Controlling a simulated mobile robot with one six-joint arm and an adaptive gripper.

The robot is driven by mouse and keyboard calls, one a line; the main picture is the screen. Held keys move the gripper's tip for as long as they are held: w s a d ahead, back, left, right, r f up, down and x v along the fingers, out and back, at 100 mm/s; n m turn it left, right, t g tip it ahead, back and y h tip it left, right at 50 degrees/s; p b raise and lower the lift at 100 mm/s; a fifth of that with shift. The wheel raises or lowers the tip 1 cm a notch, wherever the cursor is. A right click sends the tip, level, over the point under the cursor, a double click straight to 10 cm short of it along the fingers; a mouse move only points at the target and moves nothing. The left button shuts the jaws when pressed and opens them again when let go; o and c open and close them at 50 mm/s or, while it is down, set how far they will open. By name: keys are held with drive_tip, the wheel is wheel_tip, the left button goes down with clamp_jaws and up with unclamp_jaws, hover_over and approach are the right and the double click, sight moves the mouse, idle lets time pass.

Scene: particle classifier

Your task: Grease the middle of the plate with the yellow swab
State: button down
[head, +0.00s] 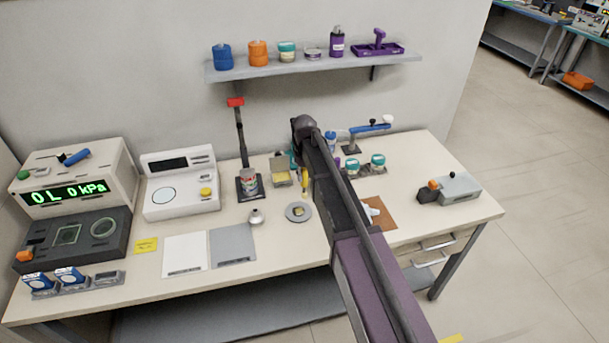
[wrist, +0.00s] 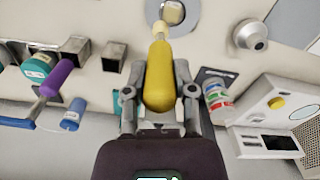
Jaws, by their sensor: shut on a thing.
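My gripper (wrist: 160,95) is shut on the yellow swab (wrist: 160,72), gripping its thick yellow handle between both fingers. The swab's pale tip (wrist: 160,34) points away from my gripper, toward the plate. The swab also shows in the head view (head: 304,184), slanting down just above the plate's far edge. The plate is a small round grey disc (head: 290,215) on the bench, with a small tan and dark square piece at its middle. In the wrist view the plate's tan middle piece (wrist: 173,12) is just beyond the tip. I cannot tell whether the tip touches the plate.
A small metal weight-like pot (head: 256,216) stands left of the plate. Teal-lidded jars (head: 378,160) stand to the right. White (head: 185,254) and grey (head: 232,246) pads lie at front left.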

drive_tip(key=shift+r+p, duration=1.05)
drive_tip(key=shift+r, duration=0.25)
drive_tip(key=shift+f, duration=0.15)
drive_tip(key=shift+f+b, duration=0.35)
drive_tip(key=shift+b, duration=0.15)
drive_tip(key=shift+f, duration=0.1)
